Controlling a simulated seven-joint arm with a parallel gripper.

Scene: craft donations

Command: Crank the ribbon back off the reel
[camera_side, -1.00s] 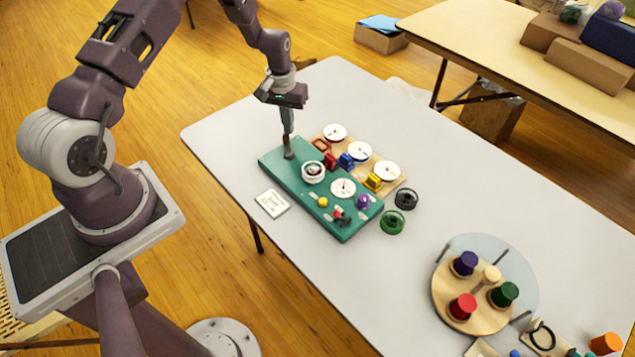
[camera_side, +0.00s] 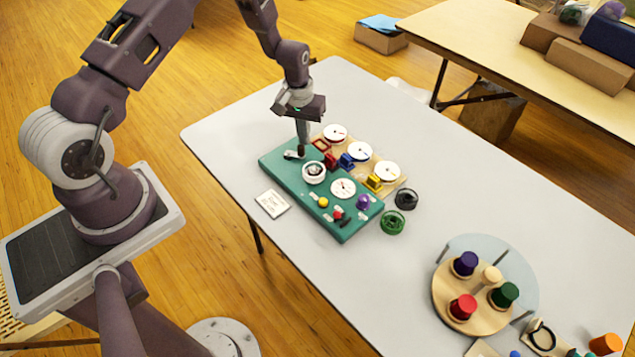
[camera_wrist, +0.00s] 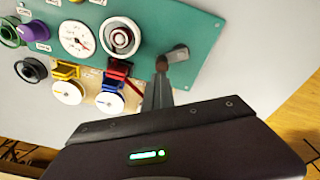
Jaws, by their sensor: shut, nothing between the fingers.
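The green board (camera_side: 277,166) lies on the grey table. A small dark crank (camera_side: 291,155) sits at its far left end, its arm pointing right toward my gripper; the crank also shows in the wrist view (camera_wrist: 178,53). The round reel (camera_side: 313,173) with a white rim and dark red middle is beside it; it also shows in the wrist view (camera_wrist: 120,38). A white dial (camera_side: 343,188) is next to the reel. My gripper (camera_side: 303,146) is shut, pointing down, its tips at the crank's brown handle (camera_wrist: 162,64). Whether they touch is unclear.
Behind the board is a wooden panel with white discs (camera_side: 386,171) and red, blue and yellow blocks. A purple knob (camera_side: 363,202) and red knob (camera_side: 338,214) are on the board. Black and green rings (camera_side: 392,222) lie right of it. A card (camera_side: 272,204) lies in front.

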